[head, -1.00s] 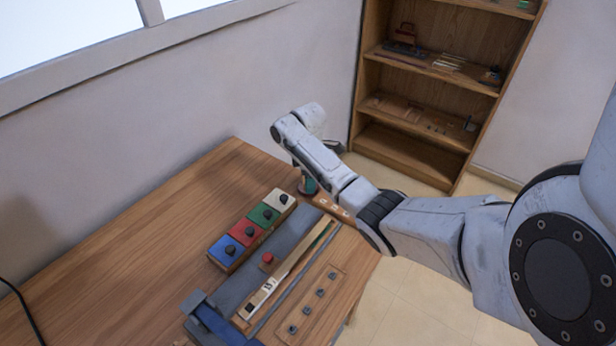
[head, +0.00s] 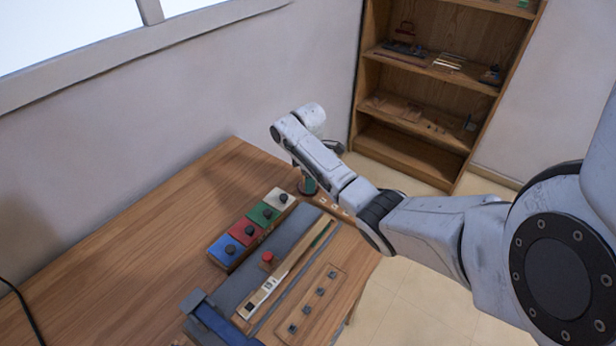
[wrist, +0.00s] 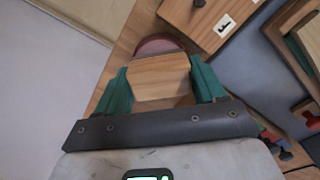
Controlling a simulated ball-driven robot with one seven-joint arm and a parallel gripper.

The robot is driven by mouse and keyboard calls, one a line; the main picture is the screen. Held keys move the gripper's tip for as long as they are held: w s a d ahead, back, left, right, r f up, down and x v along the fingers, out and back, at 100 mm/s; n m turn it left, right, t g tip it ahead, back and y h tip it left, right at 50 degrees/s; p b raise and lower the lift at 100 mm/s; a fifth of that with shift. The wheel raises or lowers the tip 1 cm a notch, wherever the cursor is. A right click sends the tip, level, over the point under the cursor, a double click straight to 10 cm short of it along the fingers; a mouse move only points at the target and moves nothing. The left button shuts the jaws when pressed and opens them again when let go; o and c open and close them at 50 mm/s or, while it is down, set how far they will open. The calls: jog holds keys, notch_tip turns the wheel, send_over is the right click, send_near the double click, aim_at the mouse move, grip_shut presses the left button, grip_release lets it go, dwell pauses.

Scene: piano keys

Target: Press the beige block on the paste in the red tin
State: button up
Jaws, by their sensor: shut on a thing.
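The beige block (wrist: 160,72) is a pale wooden piece with visible grain, seen in the wrist view between the two green fingers of my gripper (wrist: 160,80). My gripper is shut on it. The red tin (wrist: 158,45) shows as a dull red, rounded shape just beyond the block, which hides most of it. In the head view my gripper (head: 308,186) is low at the table's far end, partly hidden by my arm.
A row of blue, red, green and white blocks with dark knobs (head: 249,229) stands left of a grey strip (head: 235,285). A red button (head: 267,257) and a long wooden piece (head: 290,270) lie nearby. A shelf (head: 420,150) stands behind.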

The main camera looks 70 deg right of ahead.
jog(key=shift+f, duration=0.45)
dwell(1.5)
jog(key=shift+r, duration=0.1)
notch_tip(320, 180, up, 7)
jog(key=p, duration=0.7)
dwell(0.9)
